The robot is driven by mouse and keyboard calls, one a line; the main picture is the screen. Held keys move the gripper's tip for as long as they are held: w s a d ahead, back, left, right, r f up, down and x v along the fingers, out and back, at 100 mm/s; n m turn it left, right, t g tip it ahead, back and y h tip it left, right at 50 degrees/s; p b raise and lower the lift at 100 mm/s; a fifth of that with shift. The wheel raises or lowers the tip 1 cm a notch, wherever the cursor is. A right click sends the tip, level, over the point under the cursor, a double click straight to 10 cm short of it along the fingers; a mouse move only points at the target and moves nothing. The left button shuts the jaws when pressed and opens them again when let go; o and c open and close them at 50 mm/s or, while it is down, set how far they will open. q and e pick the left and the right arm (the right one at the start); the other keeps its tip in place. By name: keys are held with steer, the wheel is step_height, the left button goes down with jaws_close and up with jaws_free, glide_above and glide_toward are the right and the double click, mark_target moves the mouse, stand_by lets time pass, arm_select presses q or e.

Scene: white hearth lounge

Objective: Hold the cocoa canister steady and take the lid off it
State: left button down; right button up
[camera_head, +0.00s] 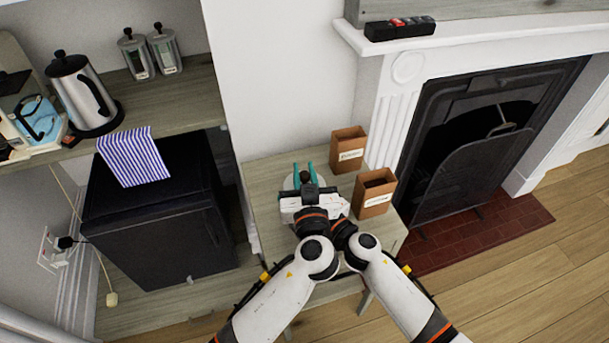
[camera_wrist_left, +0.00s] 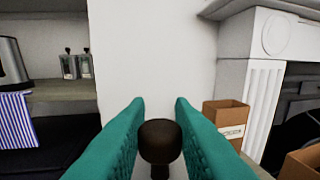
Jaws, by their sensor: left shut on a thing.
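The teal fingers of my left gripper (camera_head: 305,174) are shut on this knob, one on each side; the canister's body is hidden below. In the left wrist view the knob sits low between the fingers. My right arm comes in beside the left one, and its wrist ends just behind and below my left gripper. Its fingers are hidden, so I cannot tell what they hold.
Two brown open boxes with labels, one farther back (camera_head: 349,152) and one nearer (camera_head: 374,200), stand close on the right of the table (camera_head: 264,190). A black cabinet (camera_head: 160,215) with a striped cloth (camera_head: 133,157) is at left. The fireplace (camera_head: 470,150) is at right.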

mark_target(304, 174)
arm_select(q)
steer(key=shift+r, duration=0.5)
steer(key=shift+r, duration=2)
arm_select(e)
steer(key=o, duration=1.5)
steer(key=shift+c, duration=0.2)
steer(key=shift+d, duration=0.1)
